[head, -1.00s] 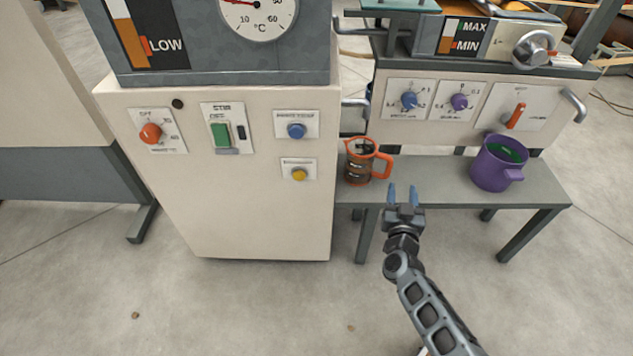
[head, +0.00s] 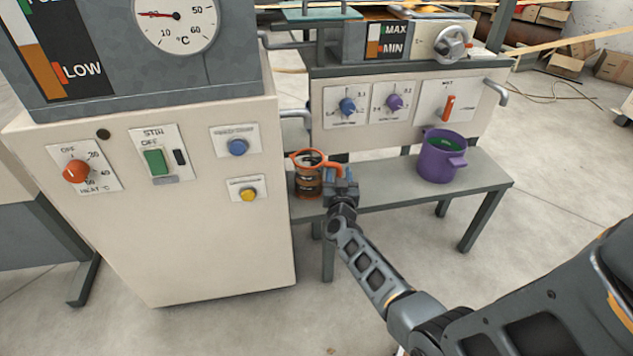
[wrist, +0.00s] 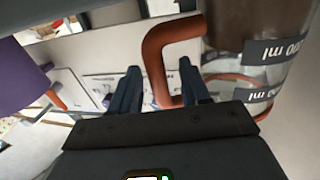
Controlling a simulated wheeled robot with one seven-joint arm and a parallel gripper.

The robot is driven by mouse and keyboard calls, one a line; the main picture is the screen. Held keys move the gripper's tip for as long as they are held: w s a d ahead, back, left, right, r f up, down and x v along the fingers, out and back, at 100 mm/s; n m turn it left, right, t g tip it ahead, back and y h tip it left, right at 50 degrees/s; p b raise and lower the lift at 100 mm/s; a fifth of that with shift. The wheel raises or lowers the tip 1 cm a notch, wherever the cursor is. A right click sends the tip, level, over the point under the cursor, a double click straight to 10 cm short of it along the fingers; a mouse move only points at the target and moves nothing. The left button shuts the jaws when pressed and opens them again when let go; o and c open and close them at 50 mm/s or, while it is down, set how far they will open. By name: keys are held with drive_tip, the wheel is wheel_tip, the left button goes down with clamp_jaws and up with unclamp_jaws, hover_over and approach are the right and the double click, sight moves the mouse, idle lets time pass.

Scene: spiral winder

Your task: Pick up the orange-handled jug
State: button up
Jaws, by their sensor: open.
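The orange-handled jug (head: 307,180) stands on the grey bench at its left end. It has an orange rim and dark bands on a clear body. In the wrist view the jug's body (wrist: 262,50) is at the upper right, and its orange handle (wrist: 158,62) reaches down between my fingers. My gripper (head: 338,168) is at the jug's right side, at the handle. In the wrist view my gripper (wrist: 160,90) is open, with one blue finger on each side of the handle. I cannot tell whether either finger touches it.
A purple pot (head: 440,158) with green contents stands on the bench (head: 385,188) to the right. A cream cabinet (head: 170,220) with knobs and a switch stands close left of the jug. A panel with knobs (head: 415,105) rises behind the bench. Floor in front is clear.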

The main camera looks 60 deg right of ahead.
drive_tip(key=shift+d, duration=0.15)
drive_tip(key=shift+c, duration=0.3)
clamp_jaws()
